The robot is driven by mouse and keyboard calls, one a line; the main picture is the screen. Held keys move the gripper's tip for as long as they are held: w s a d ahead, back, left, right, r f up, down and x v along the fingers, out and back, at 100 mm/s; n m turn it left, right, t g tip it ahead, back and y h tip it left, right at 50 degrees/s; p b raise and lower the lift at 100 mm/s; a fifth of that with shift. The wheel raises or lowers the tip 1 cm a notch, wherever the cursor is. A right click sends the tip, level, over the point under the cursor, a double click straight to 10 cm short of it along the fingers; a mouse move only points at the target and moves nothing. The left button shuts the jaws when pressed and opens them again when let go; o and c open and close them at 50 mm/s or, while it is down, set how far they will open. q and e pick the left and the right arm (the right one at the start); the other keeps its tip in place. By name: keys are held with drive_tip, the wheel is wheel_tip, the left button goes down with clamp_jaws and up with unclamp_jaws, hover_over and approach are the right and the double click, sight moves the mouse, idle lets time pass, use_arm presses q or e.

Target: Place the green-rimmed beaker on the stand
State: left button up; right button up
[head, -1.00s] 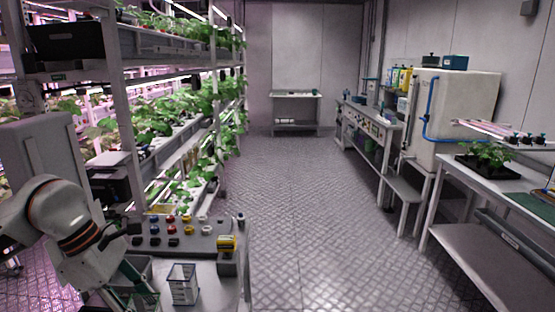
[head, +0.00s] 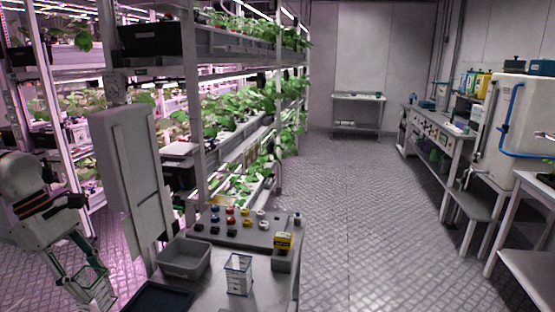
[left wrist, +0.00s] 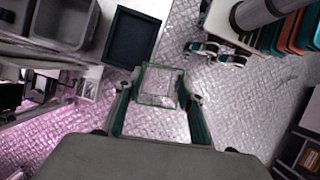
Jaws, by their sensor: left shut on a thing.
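My left gripper (head: 91,279) is at the lower left of the head view, beyond the left edge of the bench. It is shut on a clear, square beaker with a green rim (head: 99,292), held in the air over the floor. In the left wrist view the beaker (left wrist: 160,99) sits between the two green fingers of the gripper (left wrist: 159,90). A second clear beaker (head: 238,276), with a bluish rim, stands on the bench. I cannot tell which thing is the stand. My right gripper is not in view.
The bench (head: 214,298) carries a grey bin (head: 207,263), a dark blue tray (head: 140,302), a panel of coloured knobs (head: 257,239) and a yellow device (head: 283,241). Plant racks (head: 200,130) rise behind. The aisle floor (head: 365,220) to the right is clear.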

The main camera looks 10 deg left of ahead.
use_arm(q)
drive_tip(key=a+r, duration=0.1)
drive_tip(key=a+r+m, duration=0.1)
drive_tip(key=shift+s+a+r, duration=0.3)
drive_tip(key=shift+a+r, duration=0.05)
drive_tip(key=shift+r, duration=0.05)
drive_tip(key=w+d+r+m+g, duration=0.3)
drive_tip(key=w+d+r+m, duration=0.3)
drive_tip(key=d+r+m, duration=0.2)
drive_tip(key=d+f+m+g+y, duration=0.2)
drive_tip(key=d+m, duration=0.5)
drive_tip(key=d, duration=1.2)
wheel_tip(320, 180, down, 2)
drive_tip(key=shift+w+d+f+y, duration=0.1)
drive_tip(key=shift+w+d+y, duration=0.05)
drive_tip(key=shift+w+y, duration=0.3)
drive_tip(key=shift+s, duration=0.1)
